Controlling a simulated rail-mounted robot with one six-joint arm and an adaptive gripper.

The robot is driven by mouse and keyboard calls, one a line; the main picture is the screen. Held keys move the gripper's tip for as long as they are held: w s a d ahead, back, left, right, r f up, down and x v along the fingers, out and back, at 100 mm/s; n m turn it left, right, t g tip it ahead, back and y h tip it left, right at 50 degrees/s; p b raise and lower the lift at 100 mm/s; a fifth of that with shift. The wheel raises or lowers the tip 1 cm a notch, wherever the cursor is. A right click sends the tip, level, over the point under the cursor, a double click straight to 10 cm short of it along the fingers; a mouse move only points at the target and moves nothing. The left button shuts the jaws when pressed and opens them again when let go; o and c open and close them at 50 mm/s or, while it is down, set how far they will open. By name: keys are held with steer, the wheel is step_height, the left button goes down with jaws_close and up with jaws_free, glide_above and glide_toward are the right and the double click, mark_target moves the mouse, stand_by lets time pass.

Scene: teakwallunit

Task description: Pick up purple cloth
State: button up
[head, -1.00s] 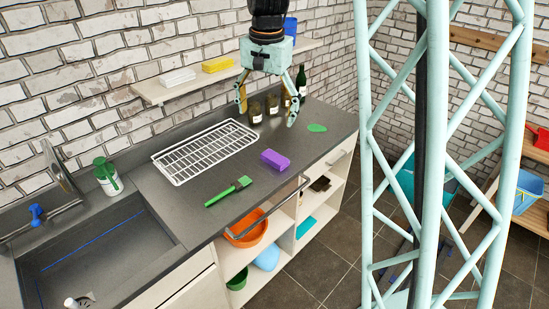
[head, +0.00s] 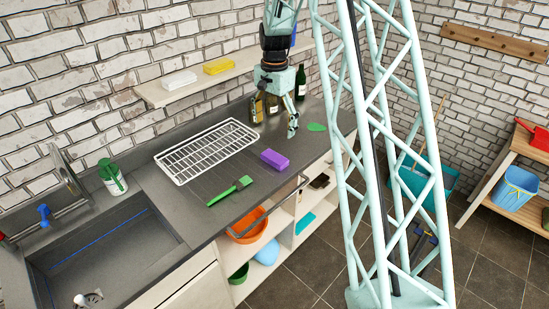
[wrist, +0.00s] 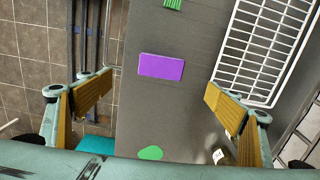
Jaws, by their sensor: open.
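The purple cloth (head: 275,159) is a flat, block-like rectangle lying on the dark grey counter, right of the wire rack. In the wrist view the purple cloth (wrist: 161,66) lies ahead of the gap between my fingers, with nothing touching it. My gripper (head: 276,120) is open and empty above the back part of the counter, behind the cloth. In the wrist view my gripper (wrist: 158,92) shows its yellow pads spread wide on both sides.
A white wire rack (head: 207,150), a green brush (head: 231,191) and a green flat piece (head: 317,127) lie on the counter (head: 180,203). Dark bottles stand at the back near my gripper, one being a green bottle (head: 300,82). A rail (head: 262,205) runs along the front edge.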

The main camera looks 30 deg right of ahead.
steer(key=shift+w+d+f, duration=0.2)
steer(key=shift+f, duration=0.15)
steer(key=shift+w+d+f, duration=0.15)
steer(key=shift+f, duration=0.2)
glide_above(275, 156)
steer(key=shift+f, duration=4.3)
steer(key=shift+s, duration=0.1)
steer(key=shift+a+f, duration=0.1)
steer(key=shift+f, duration=2.5)
steer(key=shift+c, duration=0.5)
steer(key=c, duration=0.8)
